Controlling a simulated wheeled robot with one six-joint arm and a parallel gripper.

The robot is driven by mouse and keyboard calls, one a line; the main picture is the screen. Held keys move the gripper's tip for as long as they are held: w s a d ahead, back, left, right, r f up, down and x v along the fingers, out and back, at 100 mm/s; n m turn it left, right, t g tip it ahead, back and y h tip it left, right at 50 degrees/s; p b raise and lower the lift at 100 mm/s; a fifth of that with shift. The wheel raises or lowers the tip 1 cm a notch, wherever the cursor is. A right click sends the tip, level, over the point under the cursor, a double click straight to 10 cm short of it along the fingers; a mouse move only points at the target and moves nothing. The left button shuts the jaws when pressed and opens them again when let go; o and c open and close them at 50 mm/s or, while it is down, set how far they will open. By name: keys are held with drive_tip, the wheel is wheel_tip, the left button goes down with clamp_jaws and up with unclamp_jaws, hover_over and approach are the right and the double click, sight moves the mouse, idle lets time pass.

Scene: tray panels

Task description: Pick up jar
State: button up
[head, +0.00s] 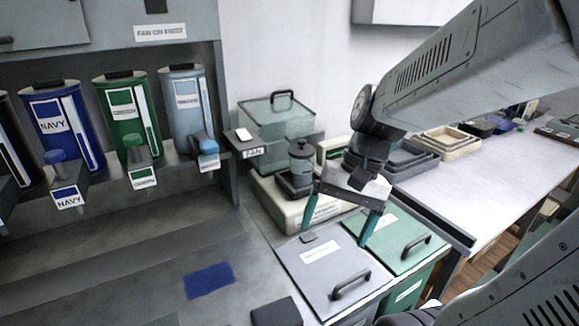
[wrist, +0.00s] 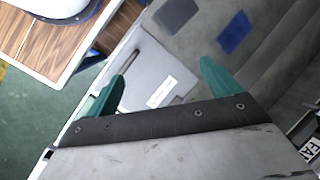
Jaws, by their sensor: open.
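A small grey jar (head: 302,162) with a dark lid stands upright on a dark pad on a cream base, in the middle of the head view. My gripper (head: 338,219) is open and empty, in front of the jar and to its right in the picture, over the lidded bins. Its teal fingers point down and are apart from the jar. In the wrist view my gripper (wrist: 160,82) shows both fingers spread with nothing between them. The jar does not show in the wrist view.
A clear lidded box (head: 277,120) stands behind the jar. Navy (head: 70,130), green (head: 128,118) and light-blue (head: 187,105) dispensers line the left. A grey bin lid (head: 318,285) and green bin lid (head: 395,235) have raised handles. Trays (head: 450,142) sit on the right table.

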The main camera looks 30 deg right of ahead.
drive_tip(key=w+d+f+m+t+y, duration=0.2)
drive_tip(key=w+m+t+y, duration=0.15)
drive_tip(key=w+m, duration=0.35)
drive_tip(key=m+t, duration=0.9)
drive_tip(key=m, duration=0.6)
approach(311, 167)
drive_tip(key=shift+g+h, duration=0.25)
drive_tip(key=shift+h, duration=0.2)
drive_tip(key=x, duration=0.5)
drive_tip(key=shift+w+d, duration=0.2)
drive_tip(key=shift+w, duration=0.2)
drive_tip(key=shift+w+m, duration=0.25)
drive_tip(key=shift+m, duration=0.25)
drive_tip(key=x, duration=0.7)
drive_tip(key=shift+a, duration=0.3)
